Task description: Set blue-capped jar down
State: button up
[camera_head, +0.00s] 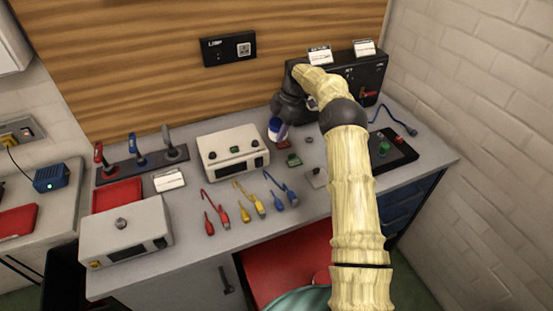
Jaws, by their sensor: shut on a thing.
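The blue-capped jar (276,132) is a small white and blue cylinder near the middle of the workbench, right of the cream box. It looks slightly tilted. My gripper (282,117) is the dark end of my arm, directly above and behind the jar, and it is shut on the jar. The fingertips are small and partly hidden by the jar and the dark wrist. I cannot tell whether the jar's base touches the bench (330,208) or hangs just above it.
A cream box (232,150) stands left of the jar. A small green part (294,160) lies in front of it. A black panel (392,150) lies at right, and a tall black unit (365,78) stands behind. Coloured cables (247,197) lie along the front.

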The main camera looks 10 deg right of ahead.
jog(key=shift+a+r, duration=0.15)
jog(key=shift+s, duration=0.2)
jog(key=shift+s+a+f, duration=0.1)
jog(key=shift+s+f, duration=0.05)
jog(key=shift+f, duration=0.1)
jog(key=p, duration=0.2)
send_over(272, 159)
jog(key=d, duration=0.1)
jog(key=f, duration=0.5)
jog(key=shift+d+f, duration=0.15)
jog(key=shift+d, duration=0.05)
jog(key=shift+f, duration=0.25)
jog(key=shift+w+f+p, duration=0.15)
jog(key=shift+f+p, duration=0.1)
jog(key=shift+f, duration=0.7)
jog(key=shift+w+f+p, duration=0.1)
jog(key=shift+f+p, duration=0.1)
jog(key=shift+f, duration=0.7)
